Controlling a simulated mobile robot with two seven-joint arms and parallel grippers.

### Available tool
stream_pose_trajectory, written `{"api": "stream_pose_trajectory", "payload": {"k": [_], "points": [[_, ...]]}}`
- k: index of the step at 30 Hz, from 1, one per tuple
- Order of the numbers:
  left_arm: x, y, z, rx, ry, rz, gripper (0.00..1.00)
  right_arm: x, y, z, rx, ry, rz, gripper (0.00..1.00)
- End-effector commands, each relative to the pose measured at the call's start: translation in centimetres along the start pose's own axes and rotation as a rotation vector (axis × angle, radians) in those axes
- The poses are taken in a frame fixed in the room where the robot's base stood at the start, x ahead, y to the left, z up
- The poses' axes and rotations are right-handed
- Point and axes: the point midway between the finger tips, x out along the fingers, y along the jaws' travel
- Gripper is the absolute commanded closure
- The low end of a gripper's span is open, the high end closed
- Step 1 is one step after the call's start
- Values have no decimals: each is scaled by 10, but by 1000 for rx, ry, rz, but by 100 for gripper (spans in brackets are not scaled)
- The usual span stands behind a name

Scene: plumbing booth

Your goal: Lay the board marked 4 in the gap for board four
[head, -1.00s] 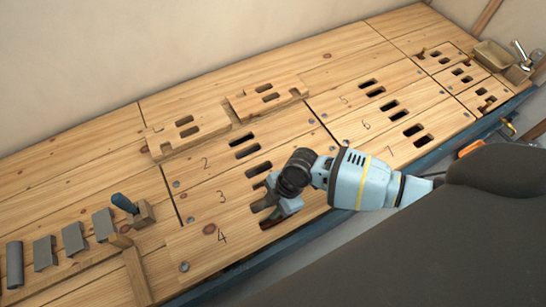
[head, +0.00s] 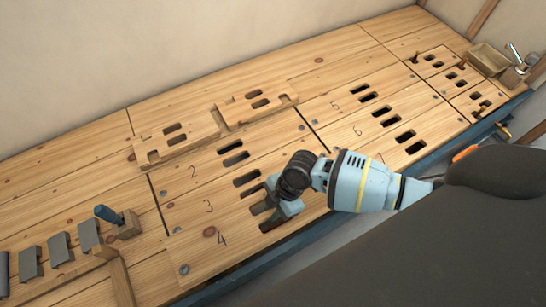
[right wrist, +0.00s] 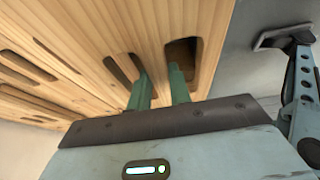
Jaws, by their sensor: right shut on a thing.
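The board marked 4 (head: 211,250) is pale wood with two slots, at the front of the bench beside the board marked 3 (head: 225,198). My right gripper (head: 268,212) has its fingers down in the two slots and is shut on the bar between them. The fingers also show in the slots in the right wrist view (right wrist: 160,92). My left gripper is not in view.
Boards 2 (head: 210,165), 5 (head: 350,99) and 6 (head: 372,122) lie in the bench top. Two notched boards (head: 195,143) lie loose behind. Grey blocks (head: 60,248) and a blue-handled tool (head: 107,214) are at left. A wooden tray (head: 487,60) stands far right.

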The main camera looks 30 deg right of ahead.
Motion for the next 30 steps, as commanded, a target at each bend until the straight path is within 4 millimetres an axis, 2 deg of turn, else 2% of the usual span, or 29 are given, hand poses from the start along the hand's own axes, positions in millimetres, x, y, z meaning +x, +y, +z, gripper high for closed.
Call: {"api": "stream_pose_trajectory", "payload": {"k": [27, 30], "points": [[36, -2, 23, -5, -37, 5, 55, 48, 1, 20, -1, 2, 3, 100], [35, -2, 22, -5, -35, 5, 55, 46, 2, 19, -1, 2, 4, 100]]}}
